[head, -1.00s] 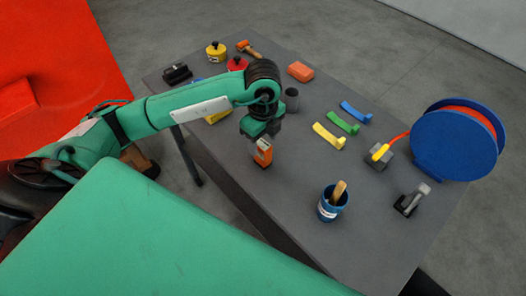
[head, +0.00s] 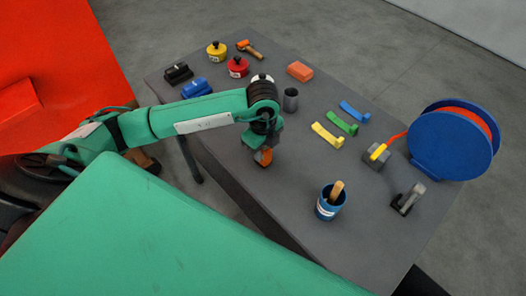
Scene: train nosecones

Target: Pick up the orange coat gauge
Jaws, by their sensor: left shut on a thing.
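The orange coat gauge (head: 265,162) is in the head view, near the table's front edge. My left gripper (head: 264,152) is above it, pointing down, and is shut on it. The gripper covers the gauge's upper part, so only its lower orange part shows clearly. I cannot tell whether the gauge touches the table or hangs just above it. My right gripper is not in view.
On the grey table (head: 290,215) a blue pot with a brush (head: 330,204) stands to the right. Several tins and blocks stand at the back.

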